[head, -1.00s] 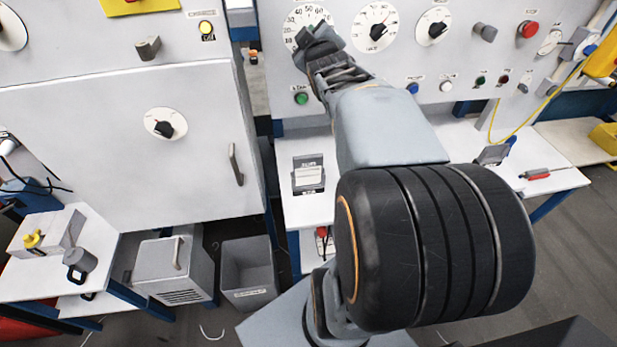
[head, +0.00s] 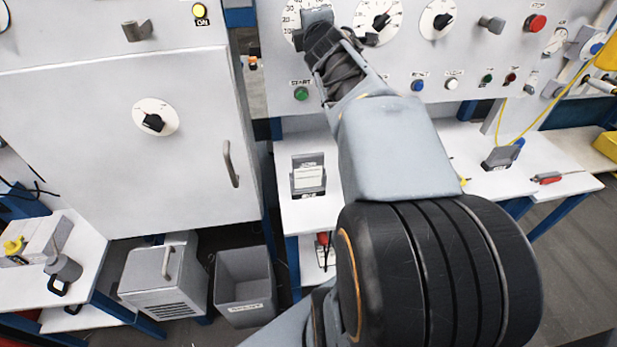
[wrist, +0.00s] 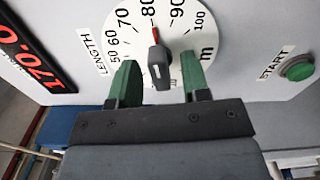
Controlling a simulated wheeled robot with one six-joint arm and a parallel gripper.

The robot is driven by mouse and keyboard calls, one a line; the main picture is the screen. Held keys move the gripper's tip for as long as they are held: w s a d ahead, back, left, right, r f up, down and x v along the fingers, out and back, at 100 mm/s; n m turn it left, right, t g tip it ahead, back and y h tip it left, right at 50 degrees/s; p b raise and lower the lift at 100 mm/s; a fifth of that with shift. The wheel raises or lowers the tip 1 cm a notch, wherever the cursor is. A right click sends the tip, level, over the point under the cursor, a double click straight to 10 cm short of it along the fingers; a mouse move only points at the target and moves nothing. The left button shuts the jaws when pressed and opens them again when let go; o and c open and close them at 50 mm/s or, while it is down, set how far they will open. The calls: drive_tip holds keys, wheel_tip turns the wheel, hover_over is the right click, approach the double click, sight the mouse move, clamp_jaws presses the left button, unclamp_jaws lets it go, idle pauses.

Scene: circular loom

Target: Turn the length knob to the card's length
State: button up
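The length dial (wrist: 208,42) is a white disc with black numbers, marked LENGTH in the wrist view. Its dark grey length knob (wrist: 159,70) has a red-tipped pointer between 80 and 90, closer to 80. My gripper (wrist: 158,72) is open, its green fingers on either side of the knob with visible gaps. In the head view my gripper (head: 316,22) covers much of the length dial (head: 290,22), and the knob is hidden. A white card (head: 308,179) stands in a grey holder below the panel; its writing is too small to read.
A red-digit display (wrist: 32,48) beside the dial reads about 170.0. A green START button (wrist: 297,68) lies on the other side. Two more dials (head: 378,20) (head: 437,19) and several buttons share the panel. A cabinet with its own knob (head: 153,122) stands left.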

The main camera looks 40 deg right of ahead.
drive_tip(key=p+v, duration=0.2)
drive_tip(key=v, duration=0.5)
drive_tip(key=shift+p, duration=0.3)
idle(0.8)
